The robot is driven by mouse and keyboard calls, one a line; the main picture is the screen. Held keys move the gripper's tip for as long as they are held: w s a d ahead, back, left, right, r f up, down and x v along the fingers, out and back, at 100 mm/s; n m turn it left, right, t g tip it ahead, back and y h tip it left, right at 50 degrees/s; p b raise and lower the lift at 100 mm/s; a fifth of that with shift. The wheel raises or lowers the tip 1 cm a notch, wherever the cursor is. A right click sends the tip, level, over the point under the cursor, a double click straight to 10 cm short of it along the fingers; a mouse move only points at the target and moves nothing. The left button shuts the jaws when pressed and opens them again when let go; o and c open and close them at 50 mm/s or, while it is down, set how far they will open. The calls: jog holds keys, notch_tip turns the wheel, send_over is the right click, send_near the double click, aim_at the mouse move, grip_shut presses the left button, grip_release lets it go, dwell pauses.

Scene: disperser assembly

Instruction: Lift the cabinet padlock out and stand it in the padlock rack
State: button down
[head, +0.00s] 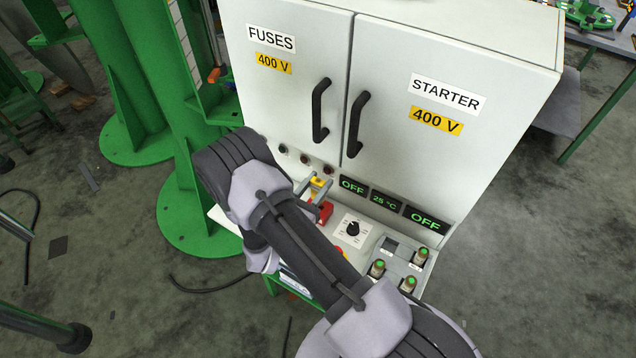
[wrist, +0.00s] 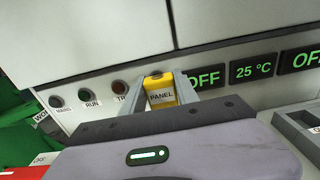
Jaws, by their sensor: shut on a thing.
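The padlock (wrist: 161,98) is a yellow block labelled PANEL, seen in the wrist view in front of the cabinet's lower panel. My gripper (wrist: 161,82) is shut on it, with one grey finger on each side. In the head view the padlock (head: 319,184) shows as a small yellow patch between the fingers, partly covered by my arm. Its shackle and underside are not clear. A red piece (head: 325,211) shows just below it in the head view; I cannot tell whether it belongs to the padlock rack. No rack is clearly identifiable.
The cabinet (head: 400,60) has two shut doors with black handles (head: 357,125). Green displays (head: 385,200) sit below them. A rotary knob (head: 352,228) and several green-topped cylinders (head: 408,284) stand on the console at right. Green columns (head: 180,120) stand at left.

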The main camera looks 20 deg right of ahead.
jog(key=shift+f+b, duration=1.5)
jog(key=shift+f, duration=0.3)
jog(key=c, duration=0.8)
grip_release()
jog(key=shift+c, duration=0.2)
jog(key=p+v, duration=0.3)
jog(key=v, duration=1.4)
jog(key=shift+a+p, duration=0.2)
jog(key=shift+p, duration=0.1)
jog(key=shift+s, duration=0.15)
